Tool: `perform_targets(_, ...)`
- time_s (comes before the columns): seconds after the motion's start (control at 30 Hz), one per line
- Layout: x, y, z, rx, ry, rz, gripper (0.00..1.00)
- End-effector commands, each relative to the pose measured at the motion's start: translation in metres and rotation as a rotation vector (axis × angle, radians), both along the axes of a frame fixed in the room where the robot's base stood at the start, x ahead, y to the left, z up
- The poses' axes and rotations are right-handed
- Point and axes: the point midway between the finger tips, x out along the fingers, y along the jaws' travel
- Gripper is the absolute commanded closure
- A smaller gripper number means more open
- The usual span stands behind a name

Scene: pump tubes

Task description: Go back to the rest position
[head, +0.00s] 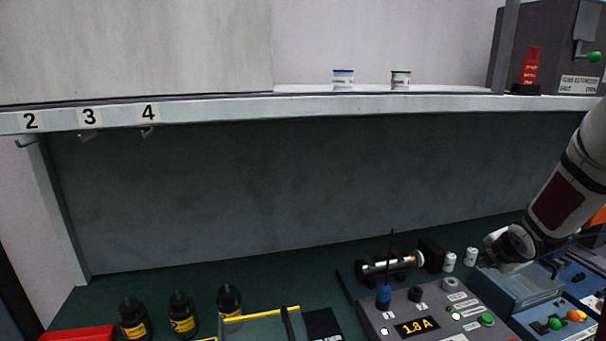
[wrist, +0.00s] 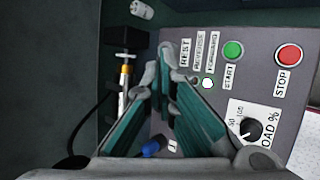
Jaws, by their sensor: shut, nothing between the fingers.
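My gripper (wrist: 160,66) is shut and empty in the wrist view, its two grey-tipped, teal-sided fingers meeting above the control panel. In the head view my arm (head: 565,190) comes in from the right edge and its lower end hangs over the bench at the right; the fingers cannot be made out there. The grey control panel (head: 410,300) carries a yellow 1.8 A display. In the wrist view this panel (wrist: 262,75) shows a green start button, a red stop button and a black knob. The tube-like pump device (head: 388,265) lies behind the panel; it also shows in the wrist view (wrist: 125,80).
Several black bottles (head: 182,312) stand at the front left near a red tray (head: 78,334). A blue panel box (head: 545,305) is at the right. Two small jars stand on the shelf (head: 230,108), blue-lidded (head: 343,79) and green-lidded (head: 401,80).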

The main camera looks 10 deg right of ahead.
Motion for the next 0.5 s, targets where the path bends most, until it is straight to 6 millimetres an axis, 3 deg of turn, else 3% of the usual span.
perform_targets(0.03, 0.001, 0.018, 0.023, 0.026, -0.018, -0.054, 1.00)
perform_targets(0.2, -0.012, 0.075, 0.080, 0.172, -0.081, -0.285, 1.00)
perform_targets(0.37, -0.038, 0.135, 0.123, 0.333, -0.149, -0.495, 1.00)
perform_targets(0.5, -0.070, 0.188, 0.150, 0.496, -0.203, -0.673, 1.00)
